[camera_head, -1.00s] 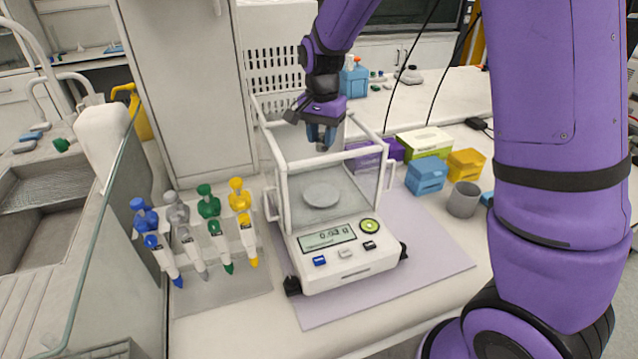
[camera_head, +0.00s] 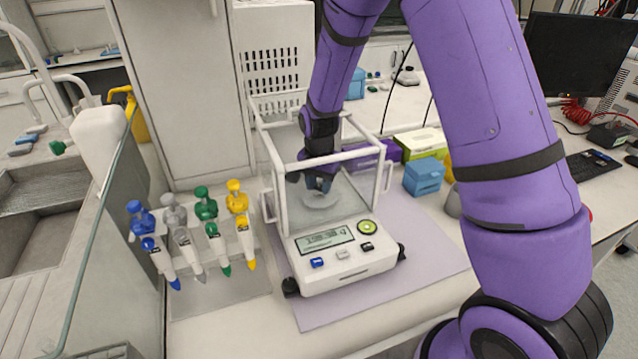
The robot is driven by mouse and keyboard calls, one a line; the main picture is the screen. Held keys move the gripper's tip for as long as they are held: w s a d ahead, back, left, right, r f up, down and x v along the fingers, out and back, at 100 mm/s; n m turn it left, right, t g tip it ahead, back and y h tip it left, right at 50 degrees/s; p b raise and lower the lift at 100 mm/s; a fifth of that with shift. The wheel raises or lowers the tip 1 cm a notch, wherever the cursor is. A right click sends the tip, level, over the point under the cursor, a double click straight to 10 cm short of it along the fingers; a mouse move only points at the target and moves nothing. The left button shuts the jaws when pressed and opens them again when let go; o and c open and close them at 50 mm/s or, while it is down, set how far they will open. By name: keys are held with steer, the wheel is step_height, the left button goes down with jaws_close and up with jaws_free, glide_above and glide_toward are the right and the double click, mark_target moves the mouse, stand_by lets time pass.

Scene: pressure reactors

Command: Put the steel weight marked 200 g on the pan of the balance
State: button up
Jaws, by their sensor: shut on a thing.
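The balance (camera_head: 345,270) stands on a pale purple mat, with a glass draft shield around its pan. The round pan (camera_head: 320,201) shows through the front glass. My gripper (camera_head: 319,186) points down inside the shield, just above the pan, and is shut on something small. The steel weight is hidden between the fingers, so its marking cannot be read. I cannot tell whether it touches the pan. The display (camera_head: 325,239) is lit, but its digits are not readable.
A rack of several coloured pipettes (camera_head: 205,225) stands to the left. Blue box (camera_head: 425,177) and a green-white box (camera_head: 420,143) stand to the right. The mat's right side (camera_head: 430,240) is clear.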

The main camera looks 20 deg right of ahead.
steer(key=o, duration=1.1)
steer(key=s+d+r+n+t, duration=0.1)
steer(key=s+r, duration=0.2)
steer(key=r, duration=0.7)
steer(key=s+d+r+n, duration=0.1)
steer(key=s+r, duration=0.2)
steer(key=r, duration=0.8)
steer(key=s+d+r+n+t, duration=0.2)
steer(key=s+r, duration=0.3)
steer(key=s, duration=0.7)
steer(key=s+d+r+n+t, duration=0.2)
steer(key=s+r+n, duration=0.3)
steer(key=s, duration=0.7)
steer(key=shift+d+r, duration=0.15)
steer(key=shift+d, duration=0.3)
